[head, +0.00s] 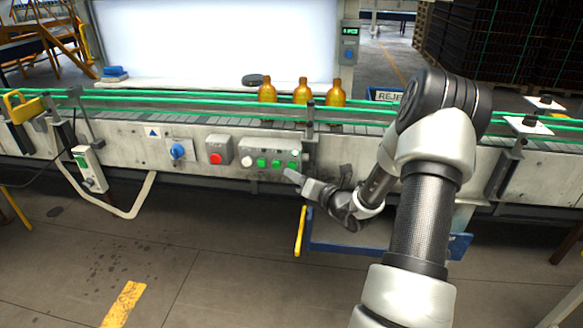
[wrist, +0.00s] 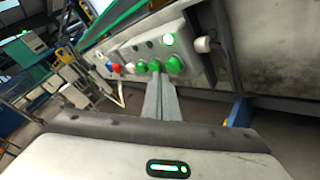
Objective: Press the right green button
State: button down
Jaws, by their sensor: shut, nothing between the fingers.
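A grey button box (head: 270,154) on the conveyor's front panel carries a white button (head: 247,161) and a row of green buttons. The right green button (head: 292,165) is at the row's right end; in the wrist view it (wrist: 175,65) is the largest green dome. The middle green button (wrist: 155,66) is just left of it. My gripper (head: 288,174) is shut and empty, its tips just below the right green button in the head view. In the wrist view the gripper tips (wrist: 159,78) point between the middle and right buttons. I cannot tell whether they touch anything.
A red button (head: 217,157) on its own box and a blue knob (head: 177,151) are to the left. Three amber bottles (head: 302,91) stand on the conveyor above, behind green rails. A yellow handle (head: 300,231) and blue frame lie below my gripper. A white light (wrist: 168,39) glows above the buttons.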

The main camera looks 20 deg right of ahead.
jog(key=shift+s+a, duration=0.7)
jog(key=shift+s, duration=0.35)
jog(key=shift+s+a, duration=0.7)
jog(key=shift+s, duration=0.35)
